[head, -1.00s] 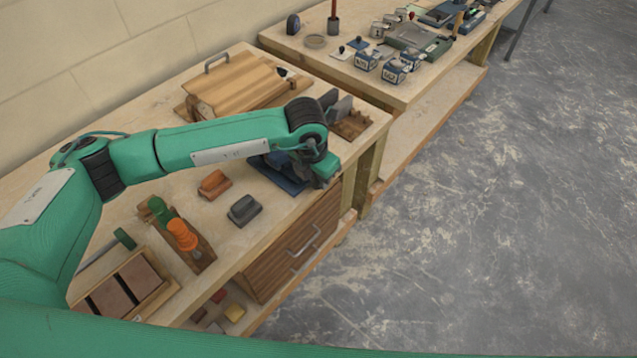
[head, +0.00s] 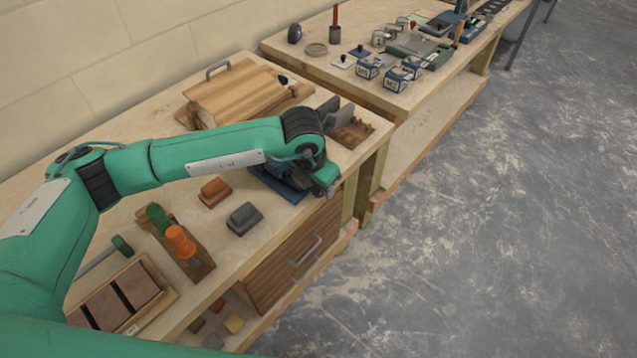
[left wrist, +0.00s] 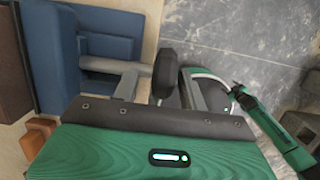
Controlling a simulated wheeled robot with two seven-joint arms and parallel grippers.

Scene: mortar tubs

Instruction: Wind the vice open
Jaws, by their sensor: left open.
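The blue vice (head: 291,190) sits at the front edge of the near workbench, partly hidden by my left arm. In the left wrist view its blue body (left wrist: 60,60) fills the upper left. A grey bar (left wrist: 100,64) runs out from it towards a dark rounded knob (left wrist: 167,72). My left gripper (head: 328,188) is at the vice's front end, over the bench edge. In the left wrist view my left gripper (left wrist: 160,90) is open, its grey fingers appearing on either side of the knob. I cannot tell whether they touch it. My right gripper is not in view.
An orange block (head: 215,192) and a grey block (head: 244,218) lie left of the vice. A wooden box (head: 245,90) is behind my arm. A drawer (head: 300,250) is below the bench top; open floor lies right.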

